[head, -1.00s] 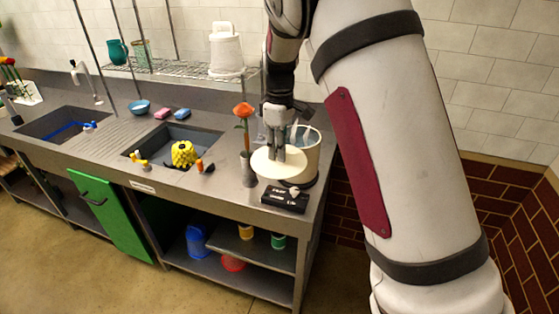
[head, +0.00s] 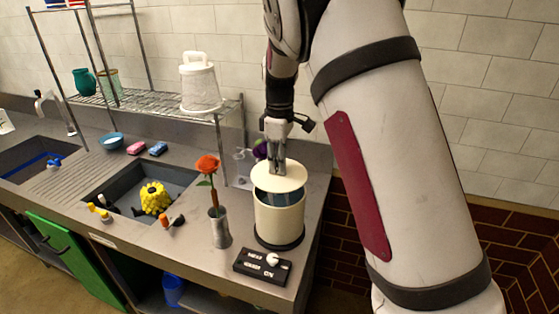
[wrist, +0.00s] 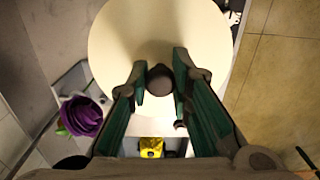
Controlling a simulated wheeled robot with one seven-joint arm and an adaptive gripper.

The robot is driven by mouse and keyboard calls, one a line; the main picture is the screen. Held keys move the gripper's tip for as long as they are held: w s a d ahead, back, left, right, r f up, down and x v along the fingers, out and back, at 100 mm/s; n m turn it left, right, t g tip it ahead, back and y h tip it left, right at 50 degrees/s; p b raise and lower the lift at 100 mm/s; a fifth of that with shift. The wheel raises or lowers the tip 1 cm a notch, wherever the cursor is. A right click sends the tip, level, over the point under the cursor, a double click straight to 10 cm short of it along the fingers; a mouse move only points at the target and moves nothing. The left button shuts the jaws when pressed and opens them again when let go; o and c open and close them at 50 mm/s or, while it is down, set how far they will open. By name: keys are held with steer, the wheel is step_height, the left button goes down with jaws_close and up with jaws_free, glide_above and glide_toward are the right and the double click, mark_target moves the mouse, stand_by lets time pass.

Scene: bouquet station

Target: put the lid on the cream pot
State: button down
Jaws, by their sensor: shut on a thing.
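The cream pot (head: 279,218) stands upright on a round dark base near the counter's right end. The round cream lid (head: 279,179) is over the pot's mouth. A strip of the dark bluish inside shows below the lid, so the lid looks a little above the rim; contact at the back is hidden. My gripper (head: 277,166) points down and is shut on the lid's dark knob. In the wrist view the knob (wrist: 160,78) sits between the two fingers, with the pale lid (wrist: 155,30) filling the upper middle and hiding the pot.
A metal vase (head: 219,228) with an orange flower stands left of the pot. A black switch box (head: 262,266) lies in front. A purple flower (head: 260,149) in a clear container is behind. A sink with a yellow flower (head: 155,198) is farther left.

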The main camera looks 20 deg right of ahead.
mark_target(280, 177)
steer(key=shift+f, duration=1.8)
steer(key=shift+f+b, duration=0.45)
steer(key=shift+f, duration=0.25)
stand_by(0.3)
steer(key=c, duration=1.4)
jaws_free()
steer(key=shift+o, duration=0.2)
step_height(280, 177, up, 11)
steer(key=shift+f, duration=0.15)
steer(key=shift+r, duration=0.65)
